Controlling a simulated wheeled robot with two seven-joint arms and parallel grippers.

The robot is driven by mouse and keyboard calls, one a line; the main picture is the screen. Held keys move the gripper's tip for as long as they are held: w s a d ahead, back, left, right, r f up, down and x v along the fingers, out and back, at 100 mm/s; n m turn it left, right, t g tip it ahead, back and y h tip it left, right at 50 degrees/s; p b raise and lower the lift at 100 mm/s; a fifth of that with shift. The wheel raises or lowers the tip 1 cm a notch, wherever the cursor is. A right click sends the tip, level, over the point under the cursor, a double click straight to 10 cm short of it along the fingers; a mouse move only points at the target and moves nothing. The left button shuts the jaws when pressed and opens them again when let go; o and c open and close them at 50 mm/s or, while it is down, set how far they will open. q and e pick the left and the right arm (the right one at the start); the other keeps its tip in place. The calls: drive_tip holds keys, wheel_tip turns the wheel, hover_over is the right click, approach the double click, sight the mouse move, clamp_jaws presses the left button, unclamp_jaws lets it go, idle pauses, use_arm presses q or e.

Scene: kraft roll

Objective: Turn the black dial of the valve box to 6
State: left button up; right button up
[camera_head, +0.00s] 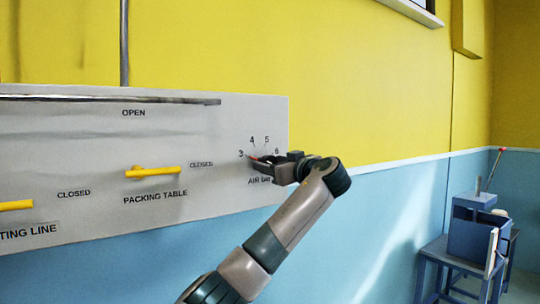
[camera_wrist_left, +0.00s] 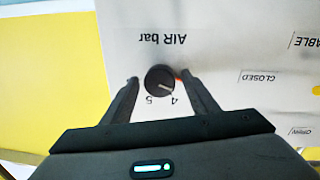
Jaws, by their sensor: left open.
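The black dial (camera_wrist_left: 158,79) sits on the valve box's pale panel (camera_head: 225,180), above the AIR bar label in the head view. The wrist view shows it upside down, with its white pointer line toward the 4. My left gripper (camera_head: 265,161) is at the dial and hides most of it in the head view. In the wrist view the left gripper (camera_wrist_left: 159,77) is open, with one finger on each side of the dial; I cannot tell whether either finger touches it. The numbers 3, 4, 5 and 6 show around the dial in the head view.
A yellow lever (camera_head: 153,172) marked PACKING TABLE and another yellow lever (camera_head: 16,205) sit farther left on the panel. A grey rail (camera_head: 110,99) runs along its upper part. A blue stand with a box (camera_head: 474,228) is at the far right.

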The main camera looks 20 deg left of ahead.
use_arm(q)
drive_tip(key=shift+w+a, duration=0.35)
drive_tip(key=shift+w, duration=0.1)
drive_tip(key=shift+a, duration=0.1)
drive_tip(key=c, duration=1)
